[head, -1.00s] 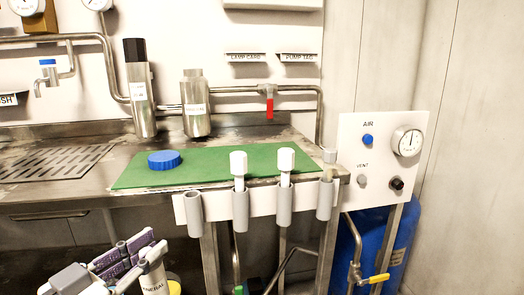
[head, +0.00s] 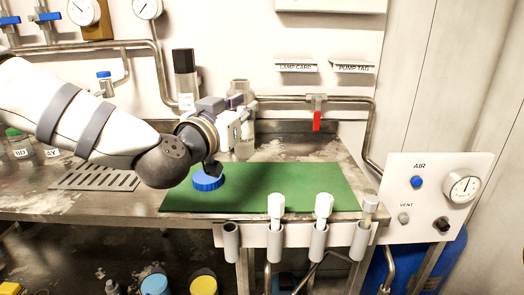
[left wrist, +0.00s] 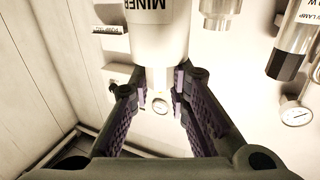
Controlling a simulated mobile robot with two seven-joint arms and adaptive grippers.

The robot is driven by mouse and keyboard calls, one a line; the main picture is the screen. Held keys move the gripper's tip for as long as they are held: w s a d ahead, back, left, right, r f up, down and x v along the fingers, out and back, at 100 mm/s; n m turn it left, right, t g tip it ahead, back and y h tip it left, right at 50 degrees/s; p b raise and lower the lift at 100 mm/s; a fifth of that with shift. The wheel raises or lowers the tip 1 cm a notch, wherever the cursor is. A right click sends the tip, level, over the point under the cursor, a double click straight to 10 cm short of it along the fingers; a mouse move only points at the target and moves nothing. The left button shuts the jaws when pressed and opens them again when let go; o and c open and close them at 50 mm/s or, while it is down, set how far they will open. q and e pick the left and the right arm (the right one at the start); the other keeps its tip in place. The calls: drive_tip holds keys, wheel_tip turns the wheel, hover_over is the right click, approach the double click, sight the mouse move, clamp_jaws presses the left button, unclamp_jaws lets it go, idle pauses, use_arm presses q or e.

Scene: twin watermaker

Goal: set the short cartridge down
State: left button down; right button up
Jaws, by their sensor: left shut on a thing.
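My left gripper (head: 238,104) is shut on a white cartridge (head: 227,132) above the back left of the green mat (head: 290,185). In the left wrist view, the purple-padded fingers (left wrist: 160,90) close on the cartridge's narrow neck, and its wide white body (left wrist: 158,35) reads "MINER", the rest cut off. It hangs roughly upright in the head view, partly behind my gripper and wrist. I cannot tell whether its lower end touches anything. My right gripper is not in view.
A blue cap (head: 207,181) lies on the mat's left, just below my wrist. A steel housing (head: 244,145) stands close behind the cartridge, and a black-topped cylinder (head: 184,70) is farther left. Holders with white-topped tools (head: 276,205) line the front edge. The mat's right side is clear.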

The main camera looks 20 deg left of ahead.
use_arm(q)
drive_tip(key=w+f, duration=0.1)
drive_tip(key=f, duration=0.2)
drive_tip(key=w+d+f+b, duration=0.1)
drive_tip(key=w+f, duration=0.1)
drive_tip(key=f, duration=0.2)
drive_tip(key=w+d+f+b, duration=0.1)
drive_tip(key=w+f, duration=0.1)
drive_tip(key=f, duration=0.1)
drive_tip(key=shift+w+f, duration=0.2)
drive_tip(key=shift+f, duration=0.05)
drive_tip(key=c, duration=1.5)
unclamp_jaws()
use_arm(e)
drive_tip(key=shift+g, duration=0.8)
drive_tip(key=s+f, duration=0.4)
use_arm(q)
drive_tip(key=shift+r, duration=0.2)
